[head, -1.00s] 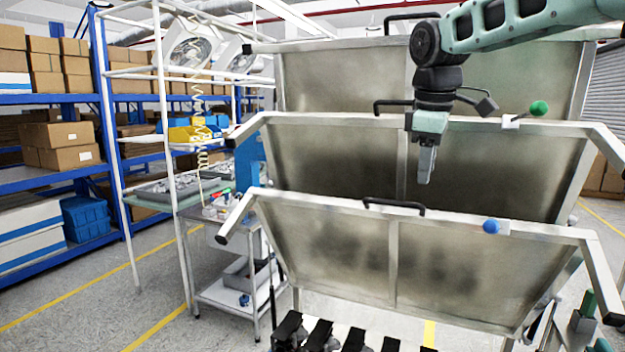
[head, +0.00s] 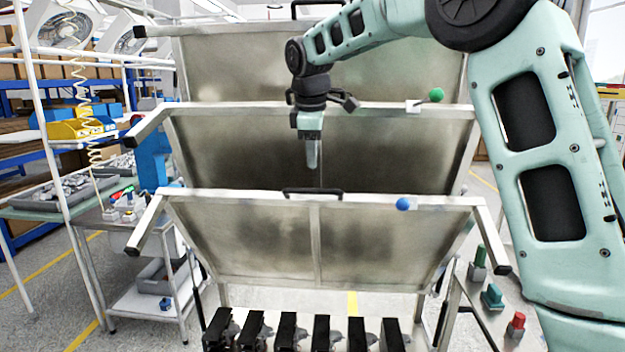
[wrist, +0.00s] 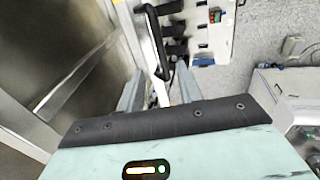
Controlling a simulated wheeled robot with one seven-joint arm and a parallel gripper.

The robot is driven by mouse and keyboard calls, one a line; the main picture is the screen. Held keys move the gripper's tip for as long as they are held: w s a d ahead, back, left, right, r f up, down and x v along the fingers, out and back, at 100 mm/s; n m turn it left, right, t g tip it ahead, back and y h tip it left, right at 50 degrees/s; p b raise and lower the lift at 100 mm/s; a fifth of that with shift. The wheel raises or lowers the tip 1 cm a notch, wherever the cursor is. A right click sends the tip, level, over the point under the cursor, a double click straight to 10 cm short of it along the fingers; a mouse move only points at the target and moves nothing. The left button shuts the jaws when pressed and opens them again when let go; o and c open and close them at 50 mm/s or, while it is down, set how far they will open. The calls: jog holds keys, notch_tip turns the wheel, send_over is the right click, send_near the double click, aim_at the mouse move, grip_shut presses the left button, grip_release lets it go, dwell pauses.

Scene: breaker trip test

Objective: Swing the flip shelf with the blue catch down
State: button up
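The flip shelf with the blue catch (head: 365,240) is the lowest of three stacked metal panels and stands tilted up. Its blue catch (head: 403,204) is a ball at the right of its top rail. A black handle (head: 313,192) sits mid-rail. My gripper (head: 312,166) points down just above and behind this handle, apparently not touching it. In the wrist view my gripper (wrist: 160,90) has its two fingers spread, with the shelf's rail (wrist: 153,50) and the black handle (wrist: 166,42) showing beyond and between them. Nothing is held.
The middle shelf, with a green catch (head: 436,95), and a top shelf (head: 230,65) stand tilted up behind. Several black breakers (head: 287,330) line the bench below. Green, teal and red blocks (head: 516,325) stand at the right. A cart (head: 150,290) stands at the left.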

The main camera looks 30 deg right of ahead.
aim_at(314, 191)
jog(key=p+x, duration=0.2)
jog(key=x, duration=0.6)
jog(key=shift+w+d+f, duration=0.1)
jog(key=shift+f, duration=0.3)
grip_shut()
